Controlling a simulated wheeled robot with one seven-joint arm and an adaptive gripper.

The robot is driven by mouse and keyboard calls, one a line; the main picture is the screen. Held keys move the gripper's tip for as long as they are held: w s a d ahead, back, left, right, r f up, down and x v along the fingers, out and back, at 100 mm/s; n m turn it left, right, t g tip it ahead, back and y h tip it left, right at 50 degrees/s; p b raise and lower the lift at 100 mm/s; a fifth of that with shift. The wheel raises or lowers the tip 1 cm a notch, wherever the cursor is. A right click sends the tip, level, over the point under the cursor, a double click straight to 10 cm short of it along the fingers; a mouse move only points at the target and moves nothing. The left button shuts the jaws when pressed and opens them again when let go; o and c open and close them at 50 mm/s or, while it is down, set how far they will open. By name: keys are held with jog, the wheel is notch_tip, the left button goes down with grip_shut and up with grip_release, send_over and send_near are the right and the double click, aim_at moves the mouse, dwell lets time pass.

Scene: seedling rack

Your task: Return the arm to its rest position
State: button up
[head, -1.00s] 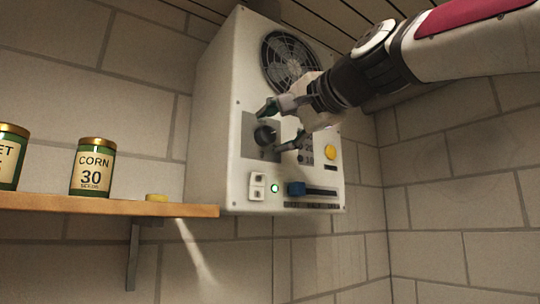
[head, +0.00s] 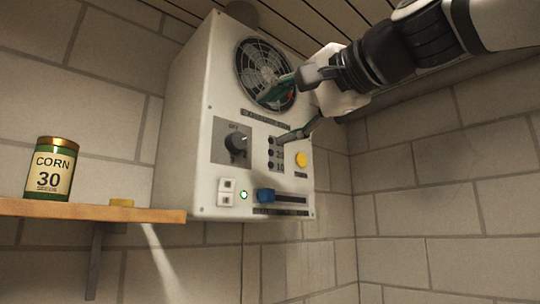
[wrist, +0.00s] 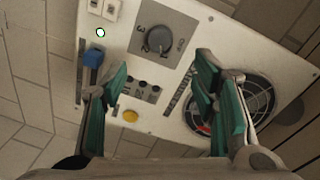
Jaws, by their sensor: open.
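My gripper (head: 285,115) is open and empty in front of the upper right part of a white control box (head: 185,130) on the wall. In the wrist view my gripper (wrist: 162,100) shows its two green-padded fingers spread wide, with the box face between and beyond them. The dark round knob (head: 236,145) stands clear to the left of the fingers in the head view. It also shows in the wrist view (wrist: 158,40), with nothing gripping it. One finger covers part of the fan grille (head: 262,65) in the head view.
The box also has a yellow button (head: 301,159), a blue slider (head: 266,195), white switches (head: 227,192) and a lit green lamp (head: 243,195). Brick wall lies right of the box.

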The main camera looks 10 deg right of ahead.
notch_tip(320, 180, down, 17)
jog(key=d+n+g+h+b, duration=0.1)
jog(key=d+n+g+h, duration=0.1)
jog(key=d+h, duration=0.1)
jog(key=s+d+f+n+g+h, duration=0.1)
jog(key=s+d+f+g+h, duration=0.1)
jog(key=f, duration=0.9)
jog(key=s+d+f+n+g+h+b, duration=0.1)
jog(key=s+f, duration=0.5)
jog(key=f, duration=0.6)
jog(key=s+d+f+n+g+h+b, duration=0.1)
jog(key=s+d+f+n+g+h, duration=0.2)
jog(key=f, duration=0.8)
jog(key=s+d+g, duration=0.1)
jog(key=d, duration=0.1)
jog(key=shift+d+f, duration=0.25)
jog(key=shift+d, duration=0.1)
